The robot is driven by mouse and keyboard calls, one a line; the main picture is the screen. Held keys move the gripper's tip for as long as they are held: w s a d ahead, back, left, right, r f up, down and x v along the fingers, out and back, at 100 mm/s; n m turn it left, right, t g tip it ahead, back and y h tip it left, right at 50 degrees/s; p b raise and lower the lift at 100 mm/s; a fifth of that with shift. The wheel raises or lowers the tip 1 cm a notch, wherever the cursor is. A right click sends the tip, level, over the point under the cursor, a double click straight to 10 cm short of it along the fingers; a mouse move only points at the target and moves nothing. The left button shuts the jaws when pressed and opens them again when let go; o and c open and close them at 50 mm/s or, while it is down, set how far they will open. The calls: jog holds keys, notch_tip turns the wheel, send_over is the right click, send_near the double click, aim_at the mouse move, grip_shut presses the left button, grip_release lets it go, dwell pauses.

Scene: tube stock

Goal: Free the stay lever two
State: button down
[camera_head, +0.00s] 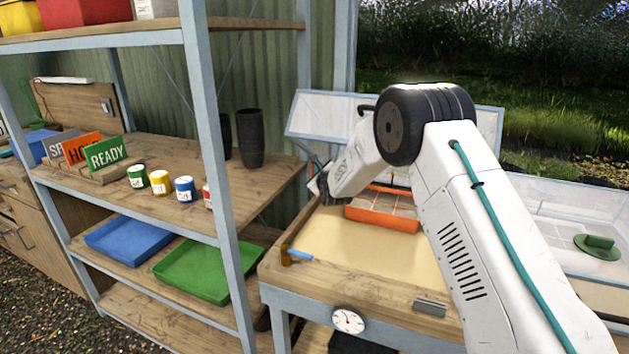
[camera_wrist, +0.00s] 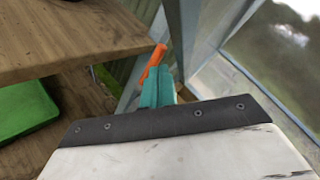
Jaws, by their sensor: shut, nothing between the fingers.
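An orange lever (camera_wrist: 152,62), which looks like a stay lever, shows in the wrist view just beyond my fingertips, beside a pale frame post. I cannot tell from its look whether it is stay lever two. My gripper (camera_wrist: 157,84) has teal fingers that are shut with nothing between them. The fingertips overlap the lever's lower end in the picture; I cannot tell whether they touch it. In the head view my gripper (camera_head: 315,168) is at the left end of the raised glazed lid (camera_head: 322,112), partly hidden by my wrist. The lever is not clear there.
An orange divided tray (camera_head: 383,218) stands in the sandy bench bed below my arm. A blue-handled tool (camera_head: 297,256) lies at the bench's left corner. The shelf rack (camera_head: 215,150), with dark pots (camera_head: 251,138) and a green tray (camera_head: 205,270), stands close on the left.

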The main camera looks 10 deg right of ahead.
jog(key=s+d+r, duration=0.4)
jog(key=s+r, duration=0.3)
jog(key=s, duration=0.2)
jog(key=shift+s, duration=0.15)
jog(key=shift+r, duration=0.1)
